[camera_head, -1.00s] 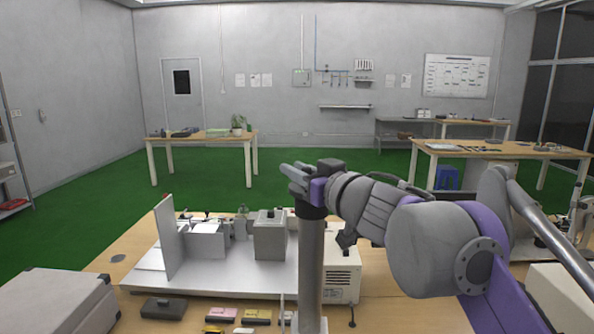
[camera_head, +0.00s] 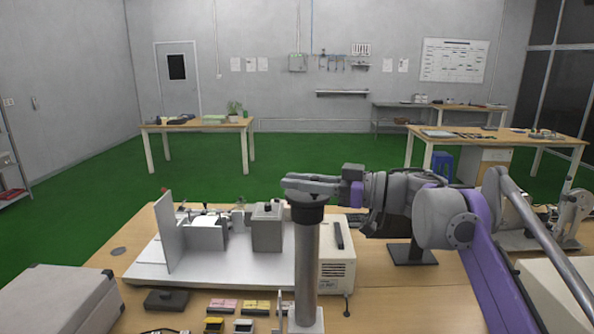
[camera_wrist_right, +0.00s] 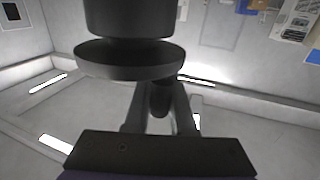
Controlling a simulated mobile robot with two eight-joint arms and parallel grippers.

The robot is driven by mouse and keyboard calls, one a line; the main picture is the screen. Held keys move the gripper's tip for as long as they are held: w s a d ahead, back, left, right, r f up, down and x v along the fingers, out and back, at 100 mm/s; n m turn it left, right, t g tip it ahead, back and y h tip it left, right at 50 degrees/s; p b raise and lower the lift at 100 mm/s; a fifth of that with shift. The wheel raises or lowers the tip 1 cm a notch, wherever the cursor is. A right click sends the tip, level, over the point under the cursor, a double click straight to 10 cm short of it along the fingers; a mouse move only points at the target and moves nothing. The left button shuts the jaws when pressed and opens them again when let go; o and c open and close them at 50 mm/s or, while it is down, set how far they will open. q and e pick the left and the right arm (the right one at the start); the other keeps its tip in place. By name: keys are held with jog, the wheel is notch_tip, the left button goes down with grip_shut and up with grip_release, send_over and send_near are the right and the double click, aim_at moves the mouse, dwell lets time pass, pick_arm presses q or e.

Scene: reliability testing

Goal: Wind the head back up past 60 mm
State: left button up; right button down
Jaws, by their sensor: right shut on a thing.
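A grey upright column (camera_head: 307,262) stands near the front of the table, on a pale base (camera_head: 306,322). A dark round wheel (camera_head: 307,200) caps it and shows upside down in the right wrist view (camera_wrist_right: 130,62). My right gripper (camera_head: 290,184) comes in from the right, its fingers level just above the wheel. In the right wrist view its fingers (camera_wrist_right: 160,112) are shut on a short dark peg (camera_wrist_right: 160,98) at the wheel's edge. The fingers hide much of the peg. I can make out no head or millimetre reading. My left gripper is not in view.
A white plate (camera_head: 210,276) with a grey block (camera_head: 267,228) and an upright panel (camera_head: 166,232) lies left of the column. A cream box (camera_head: 338,268) stands just right of it. A grey case (camera_head: 55,298) is at front left.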

jog(key=shift+d+r+n+g+p, duration=0.1)
jog(key=shift+n+g+p, duration=0.2)
jog(key=shift+g, duration=0.2)
jog(key=c, duration=0.8)
grip_release()
jog(key=shift+o, duration=0.2)
jog(key=shift+s, duration=0.1)
jog(key=v, duration=1)
jog(key=shift+d+b, duration=0.3)
jog(key=shift+d, duration=0.1)
